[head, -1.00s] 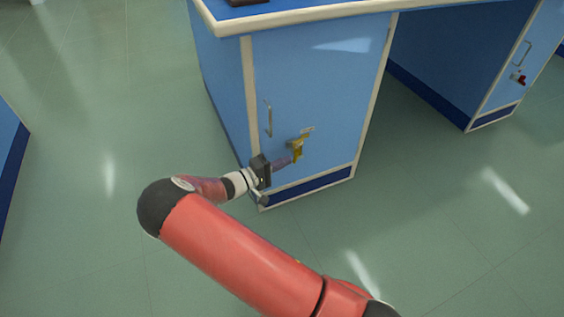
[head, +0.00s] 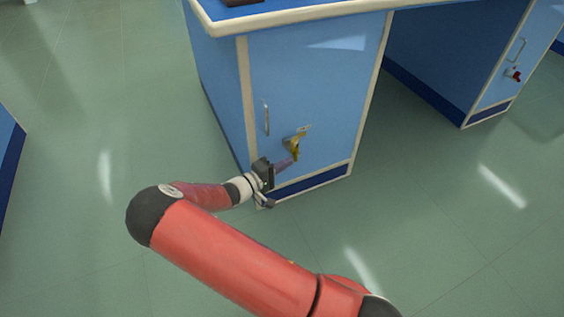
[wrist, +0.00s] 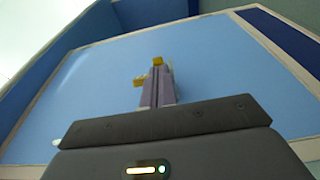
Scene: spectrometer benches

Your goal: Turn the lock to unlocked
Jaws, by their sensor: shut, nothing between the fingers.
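The lock (head: 294,146) is a small yellow piece on the blue cabinet door (head: 325,95), with a pale tab at its upper right. It sits below and to the right of the door handle (head: 266,119). My gripper (head: 291,161) is at the lock's lower end, coming from the lower left. Its purple fingers (wrist: 158,88) are shut together with nothing between them. In the wrist view, yellow parts of the lock (wrist: 140,80) show beside and beyond the fingertips. The fingers hide part of the lock, and I cannot tell whether they touch it.
The cabinet stands under a bench top (head: 300,15) with a pale edge. The green floor (head: 400,240) around the cabinet is open.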

